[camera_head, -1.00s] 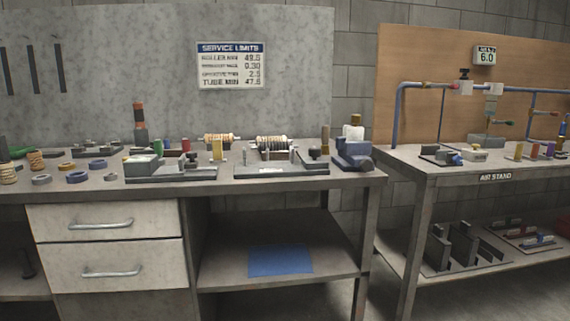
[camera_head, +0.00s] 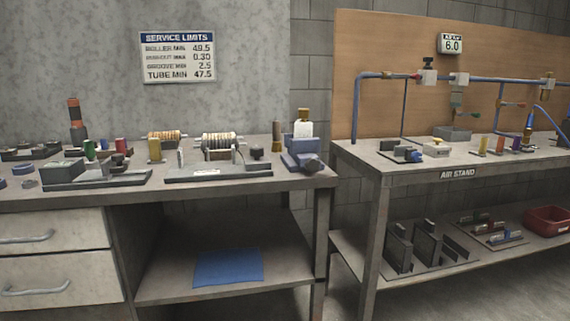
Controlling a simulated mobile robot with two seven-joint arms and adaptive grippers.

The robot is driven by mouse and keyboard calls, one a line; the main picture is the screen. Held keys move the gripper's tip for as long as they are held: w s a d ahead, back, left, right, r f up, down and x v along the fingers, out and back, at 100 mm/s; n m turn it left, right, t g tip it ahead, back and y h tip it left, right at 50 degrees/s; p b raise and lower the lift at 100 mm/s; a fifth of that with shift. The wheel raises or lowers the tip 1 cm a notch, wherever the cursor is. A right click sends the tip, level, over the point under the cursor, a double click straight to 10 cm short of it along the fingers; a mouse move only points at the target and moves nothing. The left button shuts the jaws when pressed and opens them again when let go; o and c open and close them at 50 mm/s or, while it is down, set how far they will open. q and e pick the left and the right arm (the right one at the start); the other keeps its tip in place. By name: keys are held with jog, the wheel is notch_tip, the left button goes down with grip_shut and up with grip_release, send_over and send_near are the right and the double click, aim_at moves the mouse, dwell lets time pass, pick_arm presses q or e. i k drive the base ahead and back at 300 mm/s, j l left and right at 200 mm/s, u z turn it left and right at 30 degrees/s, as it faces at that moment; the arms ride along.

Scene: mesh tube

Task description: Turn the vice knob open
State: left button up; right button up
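A blue vice (camera_head: 299,151) stands at the right front corner of the workbench. A dark round part that looks like its knob (camera_head: 312,165) faces the front right. A white and brass-coloured piece (camera_head: 304,124) stands upright at the vice; I cannot tell whether the jaws grip it. Neither of my grippers shows in the head view.
The workbench (camera_head: 120,190) carries a fixture with a ribbed roller (camera_head: 221,143) left of the vice. The air stand (camera_head: 400,178) is to the right, past a narrow gap. A blue mat (camera_head: 228,268) lies on the lower shelf. A red bin (camera_head: 549,220) is at far right.

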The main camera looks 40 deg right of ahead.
aim_at(312, 165)
jog(key=l+u, duration=0.35)
jog(key=l, duration=0.2)
jog(key=k+l+u, duration=0.15)
jog(key=l+u, duration=0.15)
jog(key=l, duration=0.2)
jog(key=k+l+u, duration=0.1)
jog(key=l, duration=0.3)
jog(key=k+l+u, duration=0.1)
jog(key=l, duration=0.25)
jog(key=k+l+u, duration=0.1)
jog(key=l, duration=0.25)
jog(key=k+l, duration=0.15)
jog(key=l, duration=0.2)
jog(key=k+l, duration=0.2)
jog(key=l, duration=0.2)
jog(key=k+l, duration=0.15)
jog(key=l, duration=0.2)
jog(key=u, duration=0.05)
